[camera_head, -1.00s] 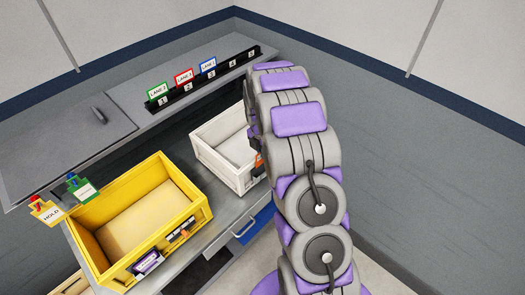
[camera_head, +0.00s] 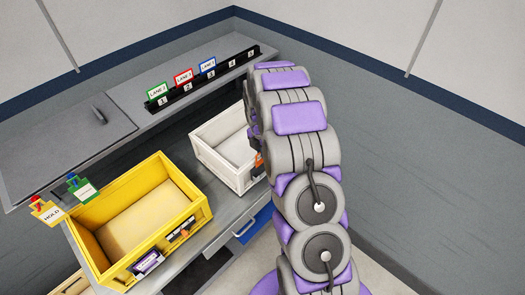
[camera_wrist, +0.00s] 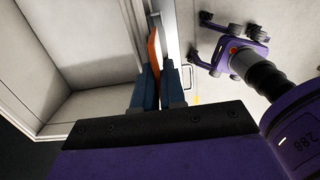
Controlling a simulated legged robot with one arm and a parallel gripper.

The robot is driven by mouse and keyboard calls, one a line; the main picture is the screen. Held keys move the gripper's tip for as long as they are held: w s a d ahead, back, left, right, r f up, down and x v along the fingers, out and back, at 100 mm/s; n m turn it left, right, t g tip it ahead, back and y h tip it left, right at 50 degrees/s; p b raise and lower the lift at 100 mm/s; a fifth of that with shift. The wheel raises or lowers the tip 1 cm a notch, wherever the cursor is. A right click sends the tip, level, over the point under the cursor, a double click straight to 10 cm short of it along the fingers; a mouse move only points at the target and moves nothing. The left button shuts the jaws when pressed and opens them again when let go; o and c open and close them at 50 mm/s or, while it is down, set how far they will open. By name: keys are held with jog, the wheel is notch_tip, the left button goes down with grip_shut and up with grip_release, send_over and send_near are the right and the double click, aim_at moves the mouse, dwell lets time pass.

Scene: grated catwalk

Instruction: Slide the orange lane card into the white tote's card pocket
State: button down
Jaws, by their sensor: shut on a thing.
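The white tote (camera_head: 217,172) stands on the bench right of the yellow tote, partly behind my arm. In the wrist view its wall and open inside (camera_wrist: 95,45) fill the left. The orange lane card (camera_wrist: 154,50) is seen nearly edge-on, upright, close along the tote's outer wall. My gripper (camera_wrist: 157,82) is shut on the card, its blue-grey fingers on either side. In the head view only a bit of orange (camera_head: 259,162) shows beside the tote; my arm hides the fingers. The card pocket is not clearly visible, so I cannot tell whether the card's edge is inside it.
A yellow tote (camera_head: 120,190) with labels on its front stands to the left. Green, red and blue lane cards (camera_head: 184,77) stand in a black numbered rack (camera_head: 222,72) on the back shelf. Hold tags (camera_head: 47,211) sit at the left. A blue drawer (camera_head: 254,225) is below the bench.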

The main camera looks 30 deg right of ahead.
jog(key=shift+f, duration=0.1)
dwell(0.6)
jog(key=c, duration=0.8)
grip_release()
jog(key=shift+o, duration=0.2)
jog(key=shift+r+p, duration=1.15)
jog(key=shift+r, duration=2.9)
